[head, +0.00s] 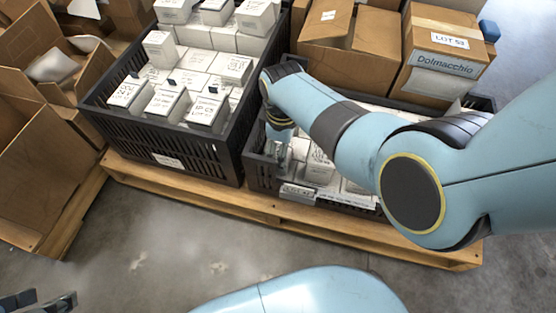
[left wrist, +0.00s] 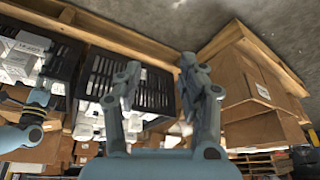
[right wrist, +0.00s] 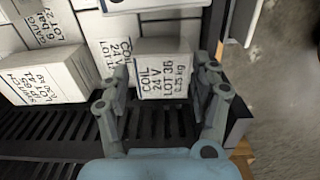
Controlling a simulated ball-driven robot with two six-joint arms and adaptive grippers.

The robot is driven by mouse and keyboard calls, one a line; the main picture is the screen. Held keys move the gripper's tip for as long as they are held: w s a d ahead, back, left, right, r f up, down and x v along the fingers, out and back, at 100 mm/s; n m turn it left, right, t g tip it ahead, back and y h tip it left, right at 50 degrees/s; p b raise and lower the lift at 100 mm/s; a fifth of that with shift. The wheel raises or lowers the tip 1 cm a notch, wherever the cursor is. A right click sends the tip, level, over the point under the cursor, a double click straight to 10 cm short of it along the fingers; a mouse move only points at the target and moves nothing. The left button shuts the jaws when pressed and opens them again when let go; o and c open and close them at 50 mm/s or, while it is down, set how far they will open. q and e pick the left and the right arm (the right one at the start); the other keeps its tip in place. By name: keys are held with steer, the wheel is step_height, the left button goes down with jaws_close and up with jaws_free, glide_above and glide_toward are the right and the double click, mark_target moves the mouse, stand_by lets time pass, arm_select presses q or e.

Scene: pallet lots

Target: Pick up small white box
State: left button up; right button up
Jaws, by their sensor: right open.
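A small white box (right wrist: 163,75) labelled "COIL 24 V LOT 36" stands in the black crate, between the fingers of my right gripper (right wrist: 162,82) in the right wrist view. The fingers are open on either side of it, and I cannot tell whether they touch it. In the head view my right gripper (head: 284,155) reaches down into the right black crate (head: 262,172), and my arm hides much of that crate. My left gripper (left wrist: 156,75) is open and empty, away from the crates; part of it (head: 50,301) shows at the lower left of the head view.
Other white boxes (right wrist: 45,75) stand close to the left of the gripped-around box. A left black crate (head: 150,132) holds many white boxes. Both crates stand on a wooden pallet (head: 200,191). Cardboard boxes (head: 345,40) stand behind; the floor in front is clear.

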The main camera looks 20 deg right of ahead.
steer(key=f, duration=0.1)
steer(key=f+b, duration=0.1)
steer(key=shift+s+d+f, duration=0.1)
steer(key=shift+s+f, duration=0.2)
steer(key=shift+w+f+b, duration=0.1)
steer(key=shift+f+b, duration=0.45)
steer(key=shift+b, duration=0.1)
arm_select(q)
steer(key=f+t, duration=0.1)
steer(key=w+f+t, duration=0.1)
steer(key=f, duration=0.1)
steer(key=f+t, duration=0.1)
steer(key=f, duration=0.1)
steer(key=shift+w+f, duration=0.15)
steer(key=shift+w, duration=0.2)
arm_select(e)
steer(key=c, duration=1)
